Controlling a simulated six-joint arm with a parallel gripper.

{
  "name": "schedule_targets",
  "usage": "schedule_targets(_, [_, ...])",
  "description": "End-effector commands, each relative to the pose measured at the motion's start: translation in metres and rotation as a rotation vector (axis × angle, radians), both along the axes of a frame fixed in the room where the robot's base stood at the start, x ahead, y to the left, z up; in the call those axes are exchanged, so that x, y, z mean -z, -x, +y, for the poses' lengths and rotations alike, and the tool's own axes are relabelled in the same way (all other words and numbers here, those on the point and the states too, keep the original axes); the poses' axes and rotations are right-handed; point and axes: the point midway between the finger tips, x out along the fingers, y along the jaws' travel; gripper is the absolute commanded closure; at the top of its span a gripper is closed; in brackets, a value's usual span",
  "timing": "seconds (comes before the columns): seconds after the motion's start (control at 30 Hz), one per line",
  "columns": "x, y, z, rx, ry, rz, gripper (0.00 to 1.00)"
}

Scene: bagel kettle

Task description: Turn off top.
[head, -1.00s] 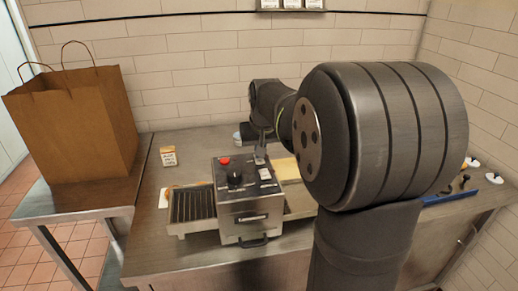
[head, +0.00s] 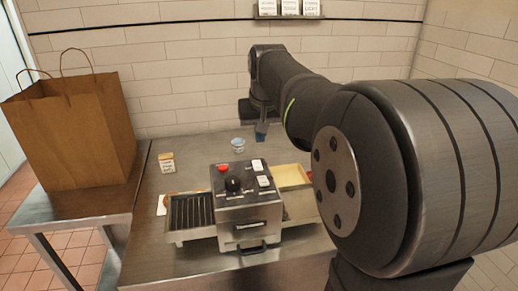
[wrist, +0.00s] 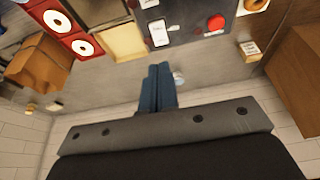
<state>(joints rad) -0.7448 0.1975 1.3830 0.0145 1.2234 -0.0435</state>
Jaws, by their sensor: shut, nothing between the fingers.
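A steel control box (head: 249,212) stands mid-table. Its sloped dark top has a red button (head: 222,169), a black knob (head: 233,184) and two white rocker switches, a far one (head: 257,165) and a near one (head: 264,182). Which way each rocker is tipped is too small to tell. My gripper (head: 261,132) is shut and empty, raised behind the box and apart from the switches. In the wrist view its blue fingers (wrist: 157,88) are together, with one white switch (wrist: 158,33) and the red button (wrist: 215,22) beyond their tips.
A dark grill tray (head: 190,212) adjoins the box at left, a pale yellow tray (head: 291,176) at right. A small cup (head: 238,145) stands behind. A small labelled box (head: 167,162) is at back left. A paper bag (head: 75,130) stands on the left table. My arm hides the right side.

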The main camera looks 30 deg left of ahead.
Motion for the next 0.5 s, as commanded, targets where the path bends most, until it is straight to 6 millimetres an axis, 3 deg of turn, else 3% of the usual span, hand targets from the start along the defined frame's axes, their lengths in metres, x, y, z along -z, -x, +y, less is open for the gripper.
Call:
schedule_targets(0.2, [-0.031,0.008,-0.008,0.000,-0.001,-0.001,1.00])
schedule_targets(0.5, [-0.039,0.010,-0.010,0.000,0.000,0.000,1.00])
